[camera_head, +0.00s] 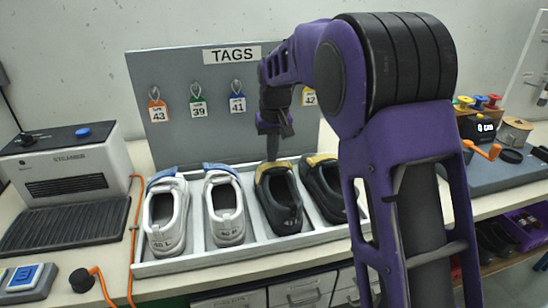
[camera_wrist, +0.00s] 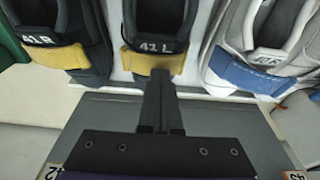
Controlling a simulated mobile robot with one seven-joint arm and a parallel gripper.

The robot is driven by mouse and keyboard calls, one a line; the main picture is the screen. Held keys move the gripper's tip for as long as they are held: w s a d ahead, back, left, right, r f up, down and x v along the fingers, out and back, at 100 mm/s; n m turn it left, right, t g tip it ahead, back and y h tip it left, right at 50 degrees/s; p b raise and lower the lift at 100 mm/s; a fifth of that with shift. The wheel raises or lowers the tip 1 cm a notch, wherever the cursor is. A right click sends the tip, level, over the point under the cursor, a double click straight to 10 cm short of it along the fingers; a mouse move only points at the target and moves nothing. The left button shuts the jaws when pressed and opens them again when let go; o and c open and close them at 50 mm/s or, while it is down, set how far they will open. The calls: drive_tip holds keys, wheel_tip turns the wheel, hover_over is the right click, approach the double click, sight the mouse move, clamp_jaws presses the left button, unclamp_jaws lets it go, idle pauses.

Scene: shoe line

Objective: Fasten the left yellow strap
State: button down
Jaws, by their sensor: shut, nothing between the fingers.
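The left yellow strap (camera_head: 263,167) lies across the far end of a black shoe (camera_head: 284,213), third from the left in the tray. In the wrist view the strap (camera_wrist: 137,60) spans the shoe marked 41 L (camera_wrist: 150,20). My gripper (camera_head: 273,157) is shut and empty, pointing down at this strap. In the wrist view its fingertips (camera_wrist: 161,72) are at the strap's edge and hide part of it; I cannot tell whether they touch. The right yellow strap (camera_wrist: 60,57) is on the black shoe marked 41 R (camera_wrist: 70,18).
A white divided tray (camera_head: 240,257) holds the shoes. Two pale shoes with blue straps (camera_head: 166,215) stand left. A grey tag board (camera_head: 180,125) stands close behind the gripper. A grey machine (camera_head: 65,165) is at the left, and spools (camera_head: 515,132) are at the right.

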wheel_tip(320, 180, up, 9)
drive_tip(key=p, duration=0.7)
